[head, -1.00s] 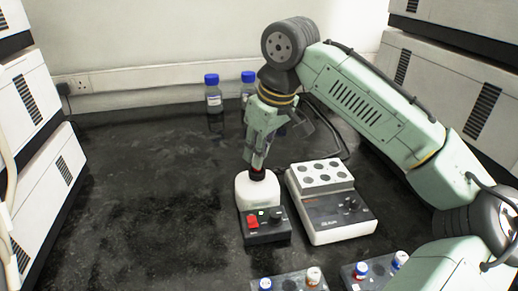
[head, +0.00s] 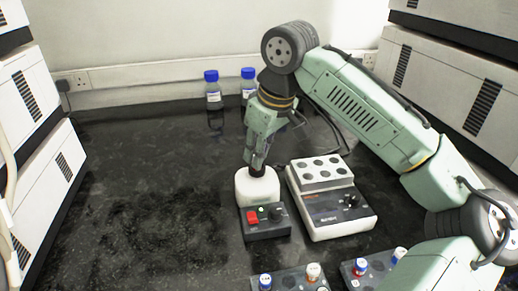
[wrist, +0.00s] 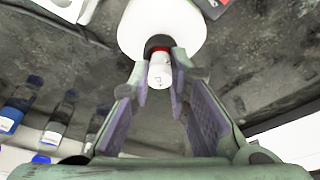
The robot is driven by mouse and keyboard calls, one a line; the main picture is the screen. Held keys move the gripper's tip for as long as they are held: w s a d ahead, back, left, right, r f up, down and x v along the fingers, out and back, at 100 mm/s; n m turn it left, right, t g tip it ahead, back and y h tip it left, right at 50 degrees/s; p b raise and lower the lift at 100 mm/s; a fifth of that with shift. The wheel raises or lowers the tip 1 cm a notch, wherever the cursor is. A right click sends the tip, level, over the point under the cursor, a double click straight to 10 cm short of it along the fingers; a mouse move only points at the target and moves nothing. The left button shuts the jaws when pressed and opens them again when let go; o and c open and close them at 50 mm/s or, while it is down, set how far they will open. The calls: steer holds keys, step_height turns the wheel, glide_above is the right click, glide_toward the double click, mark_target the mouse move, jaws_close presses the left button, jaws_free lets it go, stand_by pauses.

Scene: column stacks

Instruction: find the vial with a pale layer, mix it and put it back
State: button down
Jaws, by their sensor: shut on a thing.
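My gripper (head: 257,168) points down over the white head of the mixer (head: 257,188). In the wrist view, my gripper (wrist: 160,75) is shut on a vial (wrist: 160,72) with a white label and a red band at its far end. That end meets the dark cup on the mixer's round white head (wrist: 185,25). I cannot tell how firmly it presses. The vial's contents and any pale layer are hidden. Several capped vials stand in dark racks at the front, including a blue-capped one (head: 265,281) and an orange-capped one (head: 313,271).
A block with round wells on a white and dark device (head: 330,200) stands just right of the mixer. Two blue-capped bottles (head: 212,88) stand near the wall. The left part of the dark bench (head: 140,190) is clear. White cabinets flank both sides.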

steer(key=shift+f, duration=0.4)
stand_by(0.7)
steer(key=shift+r, duration=0.15)
stand_by(1.6)
step_height(320, 180, up, 6)
steer(key=p, duration=0.5)
steer(key=shift+p, duration=0.35)
steer(key=shift+f, duration=0.2)
